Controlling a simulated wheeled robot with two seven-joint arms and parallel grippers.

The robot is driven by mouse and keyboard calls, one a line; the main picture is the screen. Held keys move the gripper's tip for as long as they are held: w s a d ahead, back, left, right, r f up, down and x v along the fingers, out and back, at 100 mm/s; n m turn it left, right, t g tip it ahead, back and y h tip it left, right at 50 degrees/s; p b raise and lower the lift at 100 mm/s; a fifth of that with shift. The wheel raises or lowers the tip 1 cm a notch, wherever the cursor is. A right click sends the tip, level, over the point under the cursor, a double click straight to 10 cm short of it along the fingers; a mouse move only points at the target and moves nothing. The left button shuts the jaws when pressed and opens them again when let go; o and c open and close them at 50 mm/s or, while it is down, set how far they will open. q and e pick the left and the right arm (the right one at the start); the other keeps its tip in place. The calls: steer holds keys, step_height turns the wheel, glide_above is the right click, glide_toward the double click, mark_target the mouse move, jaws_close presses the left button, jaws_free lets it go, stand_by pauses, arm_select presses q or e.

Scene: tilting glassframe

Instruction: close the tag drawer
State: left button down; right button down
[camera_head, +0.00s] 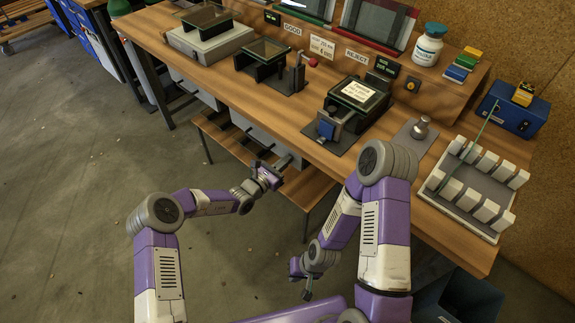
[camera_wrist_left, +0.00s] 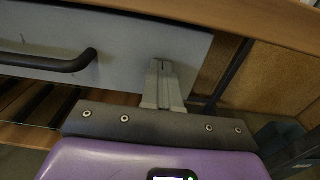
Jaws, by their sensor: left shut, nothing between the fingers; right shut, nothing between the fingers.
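A pale grey drawer front (camera_wrist_left: 130,45) with a dark bar handle (camera_wrist_left: 72,63) fills the upper left of the left wrist view, under the wooden bench top. In the head view, a grey drawer front (camera_head: 250,130) shows below the bench edge, partly hidden. My left gripper (camera_head: 268,176) is shut and empty. In the left wrist view its fingertips (camera_wrist_left: 162,75) are against or just before the drawer front, right of the handle; I cannot tell whether they touch. How far the drawer stands out is unclear. My right gripper (camera_head: 306,279) is shut and empty, low and away from the bench.
The wooden bench (camera_head: 300,125) carries glass-topped stands, a white jar (camera_head: 428,45), a rack of white blocks (camera_head: 475,185) and a blue box (camera_head: 512,108). A lower shelf (camera_head: 305,187) lies beneath. The floor at left (camera_head: 70,180) is clear.

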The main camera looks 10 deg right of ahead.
arm_select(q)
steer(key=shift+d+r, duration=0.25)
steer(key=shift+r, duration=0.1)
steer(key=p+v, duration=0.4)
steer(key=v, duration=1)
steer(key=shift+a+f+p, duration=0.25)
steer(key=shift+f+p, duration=0.1)
